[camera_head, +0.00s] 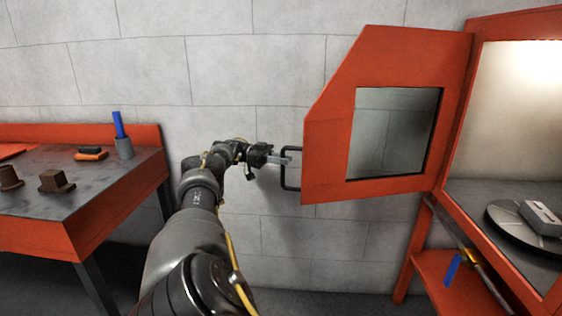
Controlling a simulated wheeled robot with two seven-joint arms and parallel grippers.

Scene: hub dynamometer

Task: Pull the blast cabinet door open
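The blast cabinet door (329,150) is an orange panel with a dark-framed window (395,133). It stands swung out to the left of the orange cabinet (457,150), whose lit interior is in view at the right. A black bar handle (283,170) sits on the door's left edge. My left gripper (284,159) reaches the handle from the left, with its fingers at the bar. The fingers are small here, and I cannot tell whether they are shut on the bar. My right gripper is not in view.
Inside the cabinet a grey block (541,218) lies on a round dark turntable (506,222). An orange shelf (440,282) is below. Floor between bench and cabinet looks clear.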

